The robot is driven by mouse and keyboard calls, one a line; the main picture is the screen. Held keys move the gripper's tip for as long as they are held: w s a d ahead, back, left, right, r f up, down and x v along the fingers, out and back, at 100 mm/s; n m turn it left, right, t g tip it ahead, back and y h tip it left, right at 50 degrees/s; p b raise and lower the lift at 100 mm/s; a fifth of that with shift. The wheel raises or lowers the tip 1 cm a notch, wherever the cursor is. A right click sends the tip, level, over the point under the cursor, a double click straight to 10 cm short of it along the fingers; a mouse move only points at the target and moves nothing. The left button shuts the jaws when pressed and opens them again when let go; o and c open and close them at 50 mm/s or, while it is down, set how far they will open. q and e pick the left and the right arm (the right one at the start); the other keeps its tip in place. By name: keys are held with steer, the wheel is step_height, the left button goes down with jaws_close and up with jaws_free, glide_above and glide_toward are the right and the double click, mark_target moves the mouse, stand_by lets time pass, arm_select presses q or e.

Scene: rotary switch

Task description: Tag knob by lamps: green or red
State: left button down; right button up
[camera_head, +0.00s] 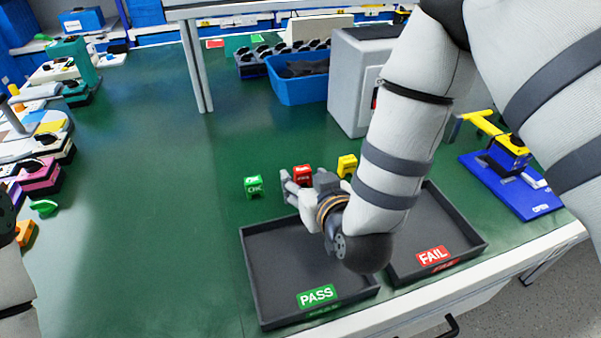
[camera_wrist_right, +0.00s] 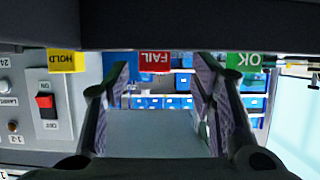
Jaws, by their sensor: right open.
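My right gripper (camera_head: 290,186) is open and empty, low over the bench just behind the PASS tray (camera_head: 251,270). A green OK block (camera_head: 253,187) stands to its left. A red FAIL block (camera_head: 303,174) is just behind it, and a yellow HOLD block (camera_head: 347,166) is to the right. In the right wrist view the open fingers (camera_wrist_right: 163,90) frame the FAIL block (camera_wrist_right: 154,62); the HOLD block (camera_wrist_right: 66,61) and OK block (camera_wrist_right: 244,62) lie outside them. A grey box panel (camera_wrist_right: 45,80) shows a red switch and small lamps. I cannot make out a lit lamp or the knob.
The FAIL tray (camera_head: 465,232) sits right of the PASS tray. A grey box (camera_head: 352,75) stands behind the blocks, beside a blue bin (camera_head: 298,88). A blue fixture (camera_head: 517,200) with a yellow clamp is at right.

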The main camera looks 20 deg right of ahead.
mark_target(304, 171)
steer(key=x, duration=0.4)
steer(key=shift+w+d+r, duration=0.15)
steer(key=shift+w+d, duration=0.1)
steer(key=shift+d, duration=0.05)
steer(key=c, duration=1)
steer(key=shift+o, duration=0.2)
steer(key=shift+r, duration=0.15)
